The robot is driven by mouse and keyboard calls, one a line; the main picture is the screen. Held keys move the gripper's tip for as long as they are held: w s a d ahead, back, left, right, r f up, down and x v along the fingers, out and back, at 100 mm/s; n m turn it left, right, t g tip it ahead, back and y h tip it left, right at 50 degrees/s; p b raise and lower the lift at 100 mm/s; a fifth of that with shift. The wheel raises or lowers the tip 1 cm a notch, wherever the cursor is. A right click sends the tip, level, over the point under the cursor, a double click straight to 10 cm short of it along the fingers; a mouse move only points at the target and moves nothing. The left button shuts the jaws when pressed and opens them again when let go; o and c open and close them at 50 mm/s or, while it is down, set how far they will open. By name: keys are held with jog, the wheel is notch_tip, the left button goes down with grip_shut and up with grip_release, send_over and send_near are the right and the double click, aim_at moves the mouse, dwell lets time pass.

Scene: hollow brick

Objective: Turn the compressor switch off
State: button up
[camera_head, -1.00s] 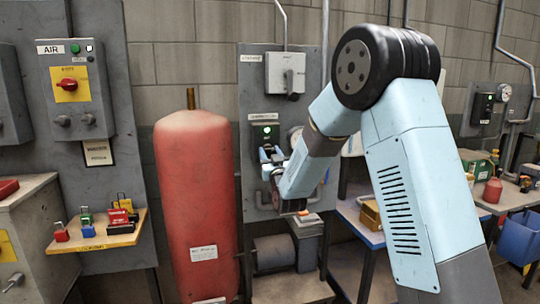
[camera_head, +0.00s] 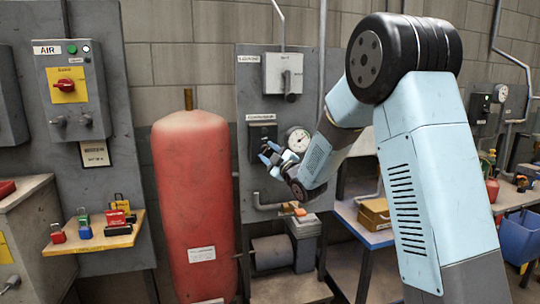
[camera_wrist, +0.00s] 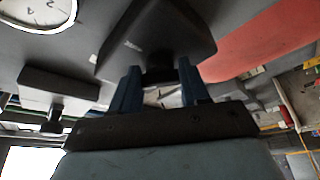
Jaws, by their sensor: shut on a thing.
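The compressor switch is a dark box (camera_head: 262,135) on the grey panel, under a white label, left of a round gauge. No green light shows on its face. In the wrist view the dark box (camera_wrist: 155,32) is at the top centre, with its dark knob (camera_wrist: 160,75) between my blue fingers. My gripper (camera_wrist: 160,82) is shut on this knob. In the head view my gripper (camera_head: 268,156) is at the lower part of the box, and its fingers partly hide the knob.
A white-faced gauge (camera_head: 298,140) is just right of the box. A grey switch box (camera_head: 284,73) hangs above. A tall red tank (camera_head: 195,215) stands close on the left. A pipe (camera_head: 285,204) runs below my gripper.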

jog(key=n+g, duration=0.2)
jog(key=n, duration=0.3)
jog(key=shift+r+n, duration=0.15)
jog(key=shift+n, duration=0.15)
jog(key=shift+n+g, duration=0.6)
jog(key=shift+n, duration=0.5)
jog(key=o, duration=0.7)
jog(key=shift+a, duration=0.1)
jog(key=o, duration=0.4)
jog(key=shift+c, duration=0.2)
jog(key=v, duration=1.4)
jog(key=shift+r+h, duration=0.15)
jog(key=shift+h, duration=0.15)
